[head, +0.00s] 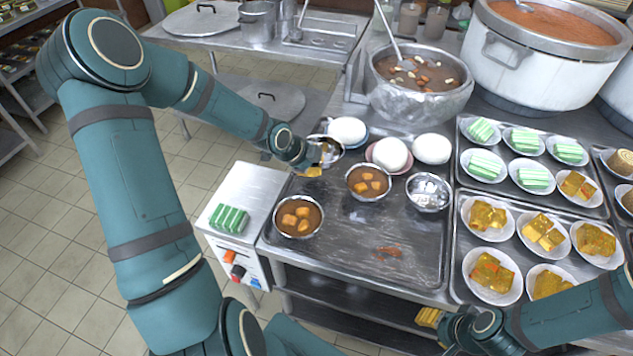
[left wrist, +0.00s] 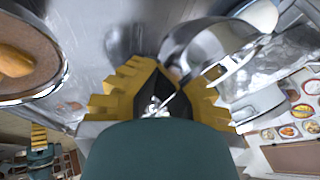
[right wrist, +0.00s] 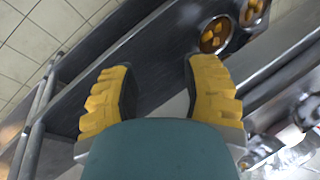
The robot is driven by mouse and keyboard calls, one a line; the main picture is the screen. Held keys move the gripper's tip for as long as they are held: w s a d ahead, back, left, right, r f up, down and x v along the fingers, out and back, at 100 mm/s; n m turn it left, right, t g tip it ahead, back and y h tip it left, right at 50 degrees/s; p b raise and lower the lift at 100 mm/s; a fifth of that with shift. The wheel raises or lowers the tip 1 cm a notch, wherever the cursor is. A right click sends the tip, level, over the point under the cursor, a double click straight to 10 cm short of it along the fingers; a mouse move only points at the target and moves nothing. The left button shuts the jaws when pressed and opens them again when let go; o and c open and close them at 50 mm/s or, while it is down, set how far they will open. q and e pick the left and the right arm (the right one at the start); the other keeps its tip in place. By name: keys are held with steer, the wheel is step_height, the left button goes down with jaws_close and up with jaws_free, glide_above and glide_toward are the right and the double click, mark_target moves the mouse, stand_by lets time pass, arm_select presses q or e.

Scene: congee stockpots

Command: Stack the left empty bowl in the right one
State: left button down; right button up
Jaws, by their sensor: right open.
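The left empty bowl (head: 327,143) is a shiny metal bowl at the back left of the tray, partly hidden by my left gripper (head: 318,160). In the left wrist view its curved metal wall (left wrist: 205,50) lies at the yellow fingers (left wrist: 175,75), which look closed on its rim. I cannot tell whether the bowl touches the tray. The right empty bowl (head: 429,194) stands upright on the tray, to the right of a filled bowl. My right gripper (right wrist: 160,65) is open and empty, low at the front right, beyond the tray's front edge.
Two bowls of brown soup with orange chunks (head: 298,216) (head: 368,183) stand on the metal tray (head: 350,250). White rounded items (head: 390,153) line its back. A large soup pot (head: 418,85) stands behind. Plates of food fill the tray at right. The front of the left tray is mostly clear.

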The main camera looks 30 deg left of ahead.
arm_select(q)
step_height(320, 180, down, 7)
steer(key=shift+r+b, duration=0.2)
steer(key=shift+b, duration=0.6)
steer(key=c, duration=1.1)
jaws_free()
steer(key=shift+c, duration=0.2)
